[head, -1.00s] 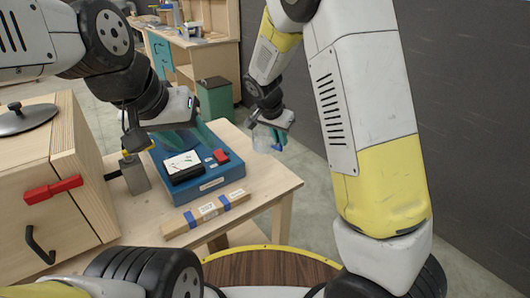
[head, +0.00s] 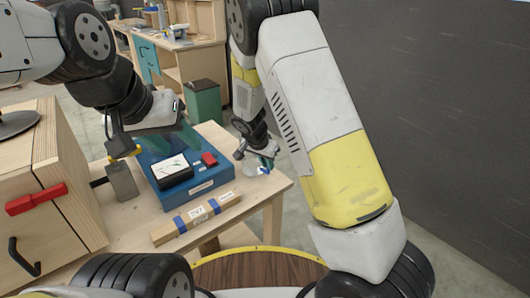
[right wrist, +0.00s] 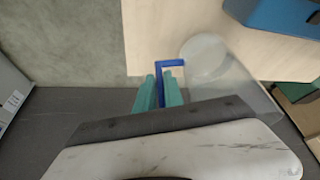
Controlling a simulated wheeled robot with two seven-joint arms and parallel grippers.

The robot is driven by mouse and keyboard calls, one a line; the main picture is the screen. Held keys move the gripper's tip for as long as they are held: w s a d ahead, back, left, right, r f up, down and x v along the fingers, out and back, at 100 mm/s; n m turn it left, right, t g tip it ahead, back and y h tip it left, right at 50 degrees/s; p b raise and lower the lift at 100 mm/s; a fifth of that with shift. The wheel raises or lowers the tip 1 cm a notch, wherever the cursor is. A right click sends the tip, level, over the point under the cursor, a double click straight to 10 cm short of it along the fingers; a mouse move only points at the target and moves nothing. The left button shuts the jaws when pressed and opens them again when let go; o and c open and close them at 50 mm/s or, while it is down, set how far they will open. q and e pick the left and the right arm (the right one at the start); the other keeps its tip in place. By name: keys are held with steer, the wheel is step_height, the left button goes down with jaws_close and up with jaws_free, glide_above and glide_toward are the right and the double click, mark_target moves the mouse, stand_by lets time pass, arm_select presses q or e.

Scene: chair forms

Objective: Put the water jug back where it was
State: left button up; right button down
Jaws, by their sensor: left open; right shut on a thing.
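The water jug (head: 251,169) is clear with a blue handle. My right gripper (head: 264,162) is shut on the handle and holds the jug at the far right edge of the wooden table (head: 262,190). In the right wrist view the teal fingers (right wrist: 158,86) pinch the blue handle (right wrist: 172,63), and the clear round jug body (right wrist: 205,57) overlaps the table corner. I cannot tell whether its base touches the tabletop.
The blue box (head: 205,186) with a black-and-white meter (head: 172,169) and a red part stands on the table. A wooden bar with blue bands (head: 195,217) lies in front. A wooden cabinet (head: 45,180) stands left, a green bin (head: 203,100) behind. A dark wall is right.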

steer(key=c, duration=1.5)
jaws_free()
steer(key=shift+o, duration=0.2)
steer(key=v, duration=1.2)
steer(key=s+d+r+n+y, duration=0.1)
steer(key=s+d+r, duration=0.3)
steer(key=s, duration=0.4)
steer(key=s+d+r+n+t+y, duration=0.1)
steer(key=s+d+r+n+y, duration=0.1)
steer(key=s+d+r+n, duration=0.2)
steer(key=s+d+r+n+t+y, duration=0.1)
steer(key=s+d+r, duration=0.3)
steer(key=s+r, duration=0.4)
steer(key=s+n+y, duration=0.1)
steer(key=s, duration=0.2)
steer(key=shift+s+d+r, duration=0.25)
steer(key=shift+s, duration=0.1)
